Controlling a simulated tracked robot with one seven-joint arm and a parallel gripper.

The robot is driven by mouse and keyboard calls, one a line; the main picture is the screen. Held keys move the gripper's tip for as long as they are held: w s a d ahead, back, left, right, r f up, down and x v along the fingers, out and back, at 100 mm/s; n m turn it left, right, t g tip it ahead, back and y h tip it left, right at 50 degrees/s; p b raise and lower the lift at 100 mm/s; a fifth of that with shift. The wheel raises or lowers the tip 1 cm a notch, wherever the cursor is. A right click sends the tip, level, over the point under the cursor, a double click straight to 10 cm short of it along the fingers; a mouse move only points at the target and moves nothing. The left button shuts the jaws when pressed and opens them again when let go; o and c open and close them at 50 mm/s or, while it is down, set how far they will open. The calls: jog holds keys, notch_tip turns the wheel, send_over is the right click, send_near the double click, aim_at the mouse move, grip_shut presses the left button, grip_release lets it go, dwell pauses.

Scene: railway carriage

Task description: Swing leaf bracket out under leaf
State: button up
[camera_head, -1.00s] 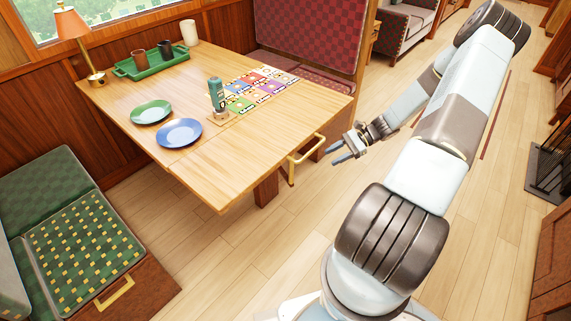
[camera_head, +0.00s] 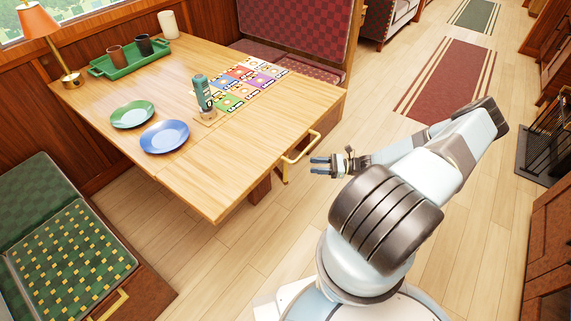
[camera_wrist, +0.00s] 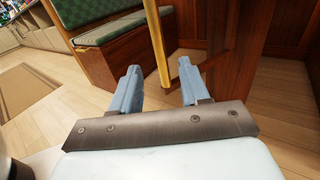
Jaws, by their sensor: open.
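The brass leaf bracket (camera_head: 299,148) is a bent bar at the table's near right edge, with one end running down below the tabletop. The wooden table leaf (camera_head: 235,165) lies level at the table's near side. My gripper (camera_head: 313,166) is open and empty, just right of the bracket and pointing left at it. In the wrist view, the bracket's brass bar (camera_wrist: 157,40) runs down from the top edge into the gap as seen between my open fingertips (camera_wrist: 160,78). I cannot tell whether it is truly between the fingers.
On the table stand a green bottle (camera_head: 203,95), a blue plate (camera_head: 164,137), a green plate (camera_head: 132,114), several cards (camera_head: 240,85) and a green tray (camera_head: 130,60). A green checked bench (camera_head: 70,245) is at left. Wooden floor (camera_head: 440,200) is open at right.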

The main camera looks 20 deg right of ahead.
aim_at(285, 164)
jog(key=x, duration=1.3)
jog(key=shift+s+a, duration=0.1)
jog(key=shift+a, duration=0.05)
grip_shut()
